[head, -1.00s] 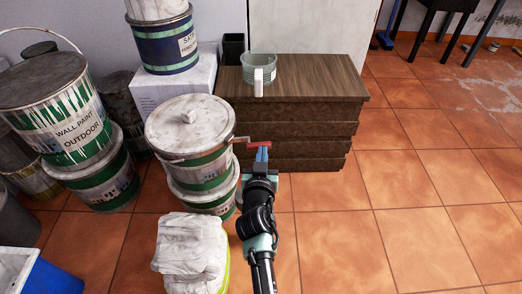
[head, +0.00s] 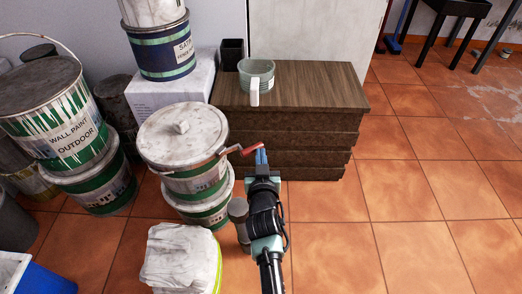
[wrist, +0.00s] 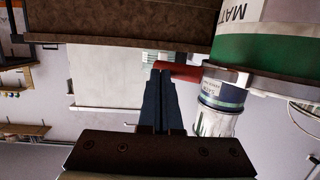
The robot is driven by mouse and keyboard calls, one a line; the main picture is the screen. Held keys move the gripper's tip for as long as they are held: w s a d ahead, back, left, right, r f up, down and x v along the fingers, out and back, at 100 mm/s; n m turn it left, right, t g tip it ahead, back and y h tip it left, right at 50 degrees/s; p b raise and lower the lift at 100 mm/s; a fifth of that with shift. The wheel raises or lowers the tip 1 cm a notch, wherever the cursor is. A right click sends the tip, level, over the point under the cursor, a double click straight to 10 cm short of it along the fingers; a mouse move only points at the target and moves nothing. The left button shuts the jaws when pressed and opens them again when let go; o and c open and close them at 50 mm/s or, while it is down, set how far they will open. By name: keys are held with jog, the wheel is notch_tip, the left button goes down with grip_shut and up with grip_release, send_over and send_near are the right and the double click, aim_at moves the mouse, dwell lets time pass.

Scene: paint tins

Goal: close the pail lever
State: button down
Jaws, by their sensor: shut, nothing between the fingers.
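The pail (head: 182,150) is a white and green tin with a paint-smeared white lid, standing on another tin at the left of centre in the head view. Its lever sticks out from the right side of the rim as a metal link with a red handle (head: 250,149). My gripper (head: 261,150) is shut and empty, its blue fingertips at the outer end of the red handle. In the wrist view the red handle (wrist: 183,71) lies just right of my fingertips (wrist: 160,74). I cannot tell whether they touch.
A brown wooden cabinet (head: 290,150) stands behind, with a glass jug (head: 257,77) and a black cup on top. A white cloth-covered bucket (head: 180,258) stands in front. Several stacked tins (head: 65,135) fill the left. The tiled floor (head: 430,210) at the right is clear.

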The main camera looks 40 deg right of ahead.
aim_at(261, 143)
jog(key=b+x, duration=0.1)
jog(key=x, duration=0.1)
jog(key=shift+w+d+r, duration=0.15)
jog(key=shift+d, duration=0.2)
jog(key=shift+w+d+b, duration=0.25)
jog(key=shift+w+b, duration=0.05)
jog(key=shift+w, duration=0.25)
jog(key=shift+w+d+b, duration=0.3)
jog(key=shift+w, duration=0.25)
jog(key=shift+r, duration=0.1)
